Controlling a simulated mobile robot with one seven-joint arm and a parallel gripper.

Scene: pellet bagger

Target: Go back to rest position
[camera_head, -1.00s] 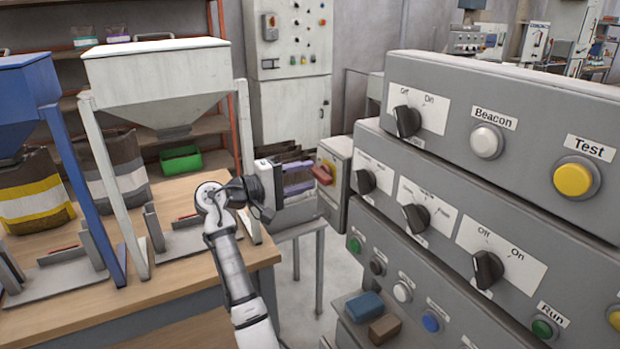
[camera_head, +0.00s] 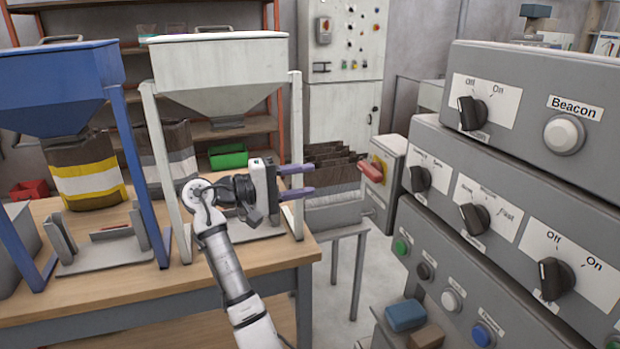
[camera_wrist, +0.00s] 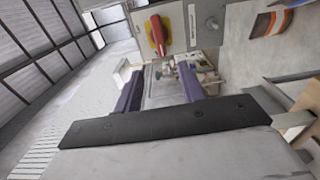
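My gripper (camera_head: 300,181) is in the middle of the head view, in front of the right leg of the white hopper. Its two purple fingers point right, towards the red switch handle, and stand apart with nothing between them. The fingers also show in the wrist view (camera_wrist: 162,92), spread apart and empty. The red handle (camera_head: 370,171) sits on a yellow plate on a grey box at the control panel's left side. It shows at the top of the wrist view (camera_wrist: 157,33). My gripper is clear of the handle.
The grey control panel (camera_head: 425,222) with knobs and buttons fills the right side. The white hopper (camera_head: 215,68) and blue hopper (camera_head: 50,92) stand on the wooden table (camera_head: 180,285). A rack of dark bags (camera_head: 335,212) stands behind my gripper. Bare floor shows between table and panel.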

